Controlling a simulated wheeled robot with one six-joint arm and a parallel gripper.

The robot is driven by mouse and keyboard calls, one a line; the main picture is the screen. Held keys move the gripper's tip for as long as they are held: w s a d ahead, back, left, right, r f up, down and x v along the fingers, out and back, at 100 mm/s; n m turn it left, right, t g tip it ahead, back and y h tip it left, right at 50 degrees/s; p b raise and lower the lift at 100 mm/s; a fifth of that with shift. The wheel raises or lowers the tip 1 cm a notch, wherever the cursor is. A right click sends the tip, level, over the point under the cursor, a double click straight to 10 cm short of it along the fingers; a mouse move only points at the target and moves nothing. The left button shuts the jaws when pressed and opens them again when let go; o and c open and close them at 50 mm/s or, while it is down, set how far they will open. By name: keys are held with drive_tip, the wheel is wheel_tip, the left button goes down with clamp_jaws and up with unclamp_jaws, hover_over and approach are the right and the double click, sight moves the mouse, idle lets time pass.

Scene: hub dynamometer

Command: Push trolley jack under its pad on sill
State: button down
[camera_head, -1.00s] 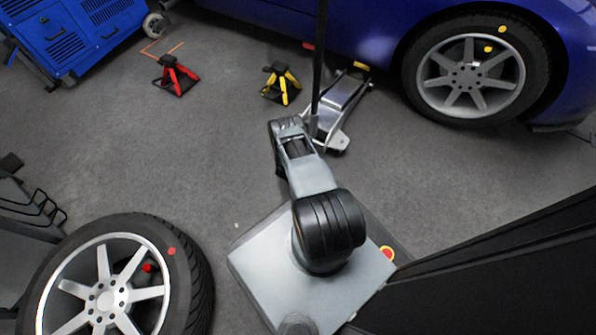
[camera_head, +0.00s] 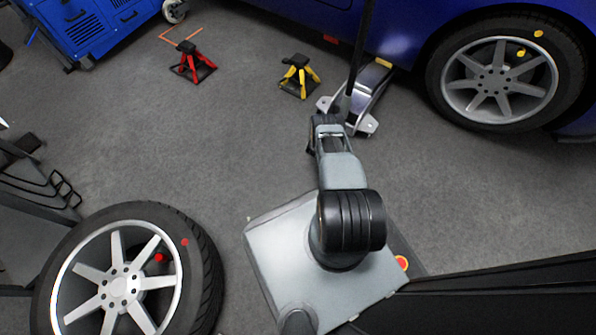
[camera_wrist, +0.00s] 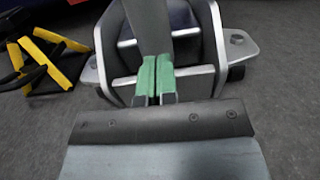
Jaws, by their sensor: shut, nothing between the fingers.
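The silver trolley jack (camera_head: 371,92) stands on the floor with its far end at the blue car's sill. Its dark handle (camera_head: 361,35) rises nearly upright. A yellow pad (camera_head: 384,63) shows at the sill edge, by the jack's far end; I cannot tell whether the saddle is directly below it. A red pad (camera_head: 330,39) lies farther left along the sill. My gripper (camera_wrist: 156,78) is shut and empty, its green fingertips at the jack's near end, between the side plates (camera_wrist: 239,47) and by the handle's foot. Contact with the jack is not clear.
A yellow axle stand (camera_head: 299,76) stands left of the jack, a red one (camera_head: 193,62) farther left. The car's wheel (camera_head: 500,83) is to the right. A loose wheel (camera_head: 125,280) is at lower left, a blue cabinet (camera_head: 95,25) at upper left. Middle floor is clear.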

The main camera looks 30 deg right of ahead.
drive_tip(key=p+v, duration=0.5)
drive_tip(key=v, duration=0.9)
drive_tip(key=w+d+r+m+g+h+p, duration=0.1)
drive_tip(key=w+r+m+g+p, duration=0.25)
drive_tip(key=r, duration=0.65)
drive_tip(key=w+d+r+m+g+p, duration=0.15)
drive_tip(key=r+p, duration=0.25)
drive_tip(key=r, duration=0.7)
wheel_tip(320, 180, up, 26)
drive_tip(key=s+a+m+g+y+p, duration=0.2)
drive_tip(key=a+m+g+y+p, duration=0.1)
drive_tip(key=m+g+p, duration=0.45)
drive_tip(key=s+a+r+m+t+y+p, duration=0.2)
drive_tip(key=s+a+r+p, duration=0.4)
drive_tip(key=r, duration=0.8)
drive_tip(key=s+a+r+m+t+y+p, duration=0.3)
drive_tip(key=s+a+r+m+y+p, duration=0.2)
drive_tip(key=r, duration=0.8)
drive_tip(key=s+a+r+m+t+y+p, duration=0.2)
drive_tip(key=s+a+r+m+y+p, duration=0.2)
drive_tip(key=r+p, duration=0.7)
drive_tip(key=s+a+r+y, duration=0.2)
drive_tip(key=s+a+r, duration=0.1)
drive_tip(key=s+a, duration=0.1)
drive_tip(key=shift+s+a+r+t+y, duration=0.15)
drive_tip(key=shift+a+r+t+y, duration=0.25)
drive_tip(key=shift+a, duration=0.5)
drive_tip(key=c, duration=1.8)
unclamp_jaws()
